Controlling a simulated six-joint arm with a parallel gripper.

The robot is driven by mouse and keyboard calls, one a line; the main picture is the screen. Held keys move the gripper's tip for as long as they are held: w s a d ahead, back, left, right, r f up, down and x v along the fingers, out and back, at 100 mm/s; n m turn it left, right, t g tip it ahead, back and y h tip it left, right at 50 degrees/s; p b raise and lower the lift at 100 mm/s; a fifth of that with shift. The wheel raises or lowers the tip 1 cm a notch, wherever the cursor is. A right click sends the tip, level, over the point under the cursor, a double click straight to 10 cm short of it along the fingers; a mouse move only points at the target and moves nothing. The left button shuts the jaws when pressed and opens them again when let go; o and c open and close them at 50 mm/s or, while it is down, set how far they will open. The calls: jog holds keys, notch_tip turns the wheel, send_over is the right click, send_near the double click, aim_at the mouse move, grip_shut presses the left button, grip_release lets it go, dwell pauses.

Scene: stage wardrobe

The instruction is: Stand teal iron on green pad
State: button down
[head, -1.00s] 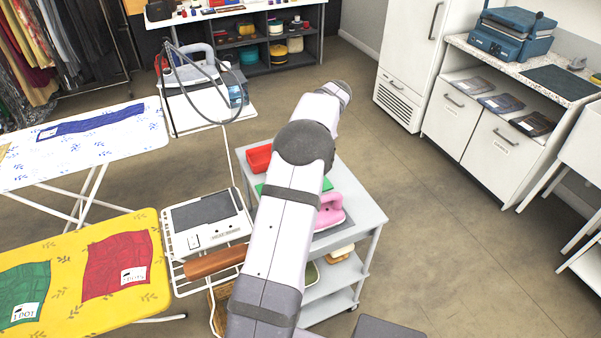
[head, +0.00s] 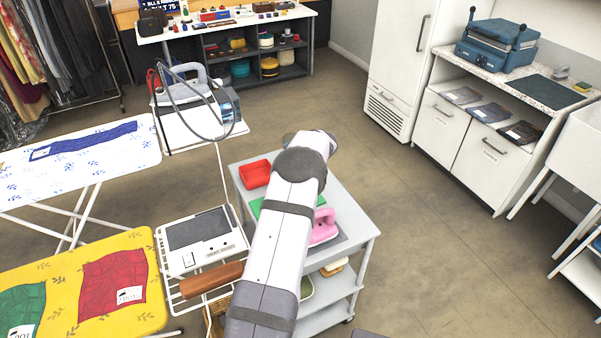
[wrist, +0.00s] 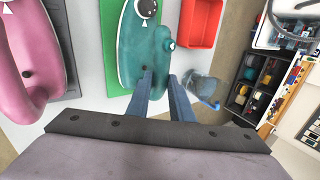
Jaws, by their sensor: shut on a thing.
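The teal iron (wrist: 138,52) shows in the wrist view with its body over the green pad (wrist: 113,48). My gripper (wrist: 165,77) is shut on the teal iron, its two blue fingers at the iron's near end. I cannot tell if the iron touches the pad or hangs just above it. In the head view, part of the green pad (head: 256,206) shows on the grey cart beside my arm. My arm hides the teal iron and my gripper there.
A pink iron (head: 323,227) stands on a dark pad right of the green pad in the head view. A red tray (head: 254,173) lies beyond the green pad. A grey-blue item (wrist: 205,86) is right of my fingers in the wrist view.

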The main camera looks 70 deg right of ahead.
dwell(0.3)
jog(key=c, duration=2)
grip_release()
jog(key=shift+f, duration=0.2)
jog(key=o, duration=0.4)
jog(key=shift+o, duration=0.2)
jog(key=shift+r, duration=0.1)
jog(key=shift+r, duration=0.15)
jog(key=b+v, duration=0.3)
jog(key=v, duration=0.9)
jog(key=shift+a, duration=0.1)
